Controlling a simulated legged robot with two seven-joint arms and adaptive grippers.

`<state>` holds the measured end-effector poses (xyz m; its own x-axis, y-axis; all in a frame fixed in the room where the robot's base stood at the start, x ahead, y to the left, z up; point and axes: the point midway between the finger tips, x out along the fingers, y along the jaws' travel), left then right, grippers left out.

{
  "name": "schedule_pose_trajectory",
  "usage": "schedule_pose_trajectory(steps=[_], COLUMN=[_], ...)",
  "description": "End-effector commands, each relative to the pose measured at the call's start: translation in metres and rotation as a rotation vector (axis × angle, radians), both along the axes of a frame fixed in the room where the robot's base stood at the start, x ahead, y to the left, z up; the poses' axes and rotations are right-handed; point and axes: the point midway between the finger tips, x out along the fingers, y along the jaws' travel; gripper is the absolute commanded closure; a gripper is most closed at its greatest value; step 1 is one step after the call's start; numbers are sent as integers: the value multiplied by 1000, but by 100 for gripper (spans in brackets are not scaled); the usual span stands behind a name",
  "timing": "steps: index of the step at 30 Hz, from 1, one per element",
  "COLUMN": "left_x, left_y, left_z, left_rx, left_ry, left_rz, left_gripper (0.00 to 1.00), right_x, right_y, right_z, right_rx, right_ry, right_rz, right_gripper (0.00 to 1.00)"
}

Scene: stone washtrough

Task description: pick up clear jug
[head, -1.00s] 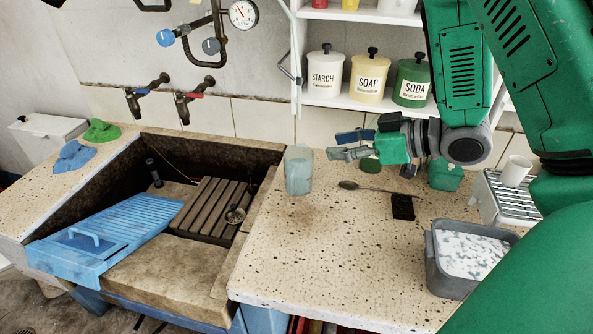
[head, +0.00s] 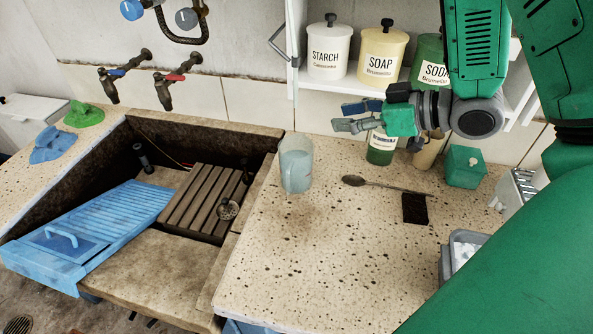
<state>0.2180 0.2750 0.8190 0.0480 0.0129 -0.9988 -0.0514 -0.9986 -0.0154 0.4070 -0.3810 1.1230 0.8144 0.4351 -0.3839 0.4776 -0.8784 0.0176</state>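The clear jug (head: 296,170) stands upright on the speckled stone counter (head: 300,245), close to the right rim of the trough. It looks bluish and see-through, with its handle toward the back right. My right gripper (head: 350,116) is above the counter, to the right of the jug and higher in the picture. Its two fingers point left and are spread apart, with nothing between them. The gripper does not touch the jug. My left gripper is not in view.
The stone trough (head: 125,283) holds a blue washboard (head: 95,235) and a wooden slatted rack (head: 205,200). A spoon (head: 385,184), a dark block (head: 415,209) and a teal box (head: 465,166) lie to the right. The front counter is clear.

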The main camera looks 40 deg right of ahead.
Motion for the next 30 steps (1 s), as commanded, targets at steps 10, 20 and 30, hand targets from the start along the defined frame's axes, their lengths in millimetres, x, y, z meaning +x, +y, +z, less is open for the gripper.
schedule_pose_trajectory(steps=[10,20,30], left_x=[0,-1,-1], left_y=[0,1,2], left_z=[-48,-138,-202], left_rx=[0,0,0], left_ry=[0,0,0], left_rz=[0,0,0], left_gripper=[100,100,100], right_x=[2,1,1], right_y=[2,0,0], right_z=[-48,-138,-202], right_rx=[-2,1,0], right_ry=[0,2,0], right_rz=[-1,1,0], right_gripper=[65,65,65])
